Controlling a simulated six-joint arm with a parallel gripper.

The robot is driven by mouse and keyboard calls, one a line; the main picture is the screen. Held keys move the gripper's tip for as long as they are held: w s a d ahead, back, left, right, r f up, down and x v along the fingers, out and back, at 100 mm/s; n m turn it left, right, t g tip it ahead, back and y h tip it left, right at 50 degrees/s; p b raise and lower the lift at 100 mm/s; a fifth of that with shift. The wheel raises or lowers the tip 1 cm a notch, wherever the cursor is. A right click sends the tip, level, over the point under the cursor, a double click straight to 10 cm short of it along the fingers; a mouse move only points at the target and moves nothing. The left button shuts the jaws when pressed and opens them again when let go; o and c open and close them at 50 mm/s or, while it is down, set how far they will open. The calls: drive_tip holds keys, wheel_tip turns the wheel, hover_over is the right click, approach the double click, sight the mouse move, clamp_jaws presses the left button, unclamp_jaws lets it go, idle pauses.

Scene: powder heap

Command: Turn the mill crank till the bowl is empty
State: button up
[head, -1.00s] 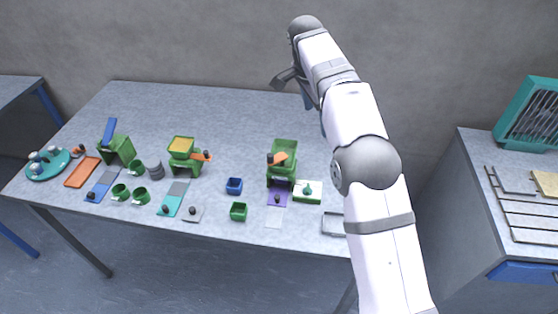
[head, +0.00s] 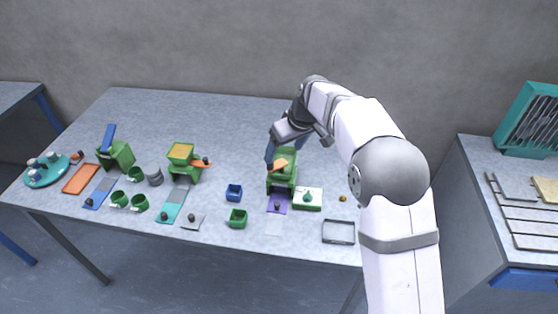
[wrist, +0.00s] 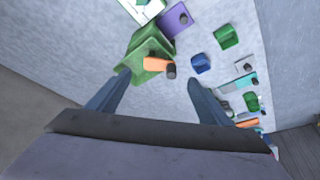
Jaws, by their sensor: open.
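A green mill (head: 283,183) with an orange crank (head: 279,165) stands right of the table's middle. In the wrist view the mill (wrist: 145,49) lies ahead, and its orange crank (wrist: 156,63) ends in a dark knob (wrist: 170,71). My gripper (head: 271,152) is open above the mill. In the wrist view its two fingers (wrist: 155,88) are spread, with the crank beyond and between them. I see no powder in this mill's bowl, but the arm partly hides it in the head view. A second green mill (head: 183,163) farther left has an orange crank and yellow-orange powder in its bowl.
A purple plate (head: 277,203) and a white-green box (head: 307,199) sit close to the mill. A blue cup (head: 234,192) and a green cup (head: 237,218) stand left of it. A grey frame (head: 338,232) lies front right. The table's back is clear.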

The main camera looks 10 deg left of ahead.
sight(277, 165)
drive_tip(key=shift+n, duration=0.3)
drive_tip(key=shift+f, duration=0.1)
drive_tip(key=shift+p+x, duration=1.6)
drive_tip(key=shift+x, duration=1.95)
drive_tip(key=c, duration=1)
